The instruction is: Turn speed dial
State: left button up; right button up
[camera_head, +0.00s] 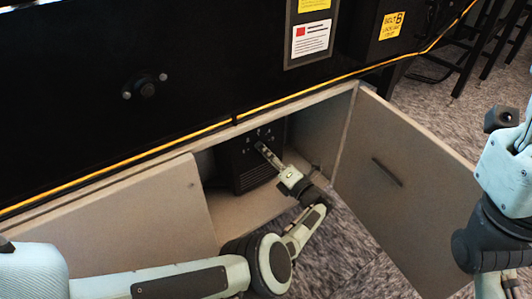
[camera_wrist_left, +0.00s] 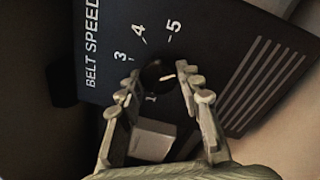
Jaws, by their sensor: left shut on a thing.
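The belt speed box (camera_head: 250,172) is a black control box with a slotted lower front, standing inside the open cabinet. Its face fills much of the left wrist view, with "BELT SPEED" (camera_wrist_left: 92,45) and the numbers 1, 3, 4 and 5 readable. The round black speed dial (camera_wrist_left: 153,73) has a short pale mark on its right part; which number it points to I cannot tell. My left gripper (camera_head: 262,149) reaches into the cabinet, and its fingertips (camera_wrist_left: 160,85) are shut on the dial from both sides. In the head view the gripper hides the dial.
Cabinet doors stand open on the left (camera_head: 140,215) and right (camera_head: 410,180), flanking my left arm. A black machine panel (camera_head: 190,50) with a yellow cable (camera_head: 190,145) along its lower edge overhangs the cabinet. Part of my right arm shows at the right edge.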

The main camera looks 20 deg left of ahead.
pick_arm(q)
jog(key=shift+w+n, duration=0.1)
jog(key=shift+n, duration=0.5)
jog(key=o, duration=1.2)
jog(key=shift+c, duration=0.2)
jog(key=shift+d, duration=0.1)
jog(key=v, duration=1.2)
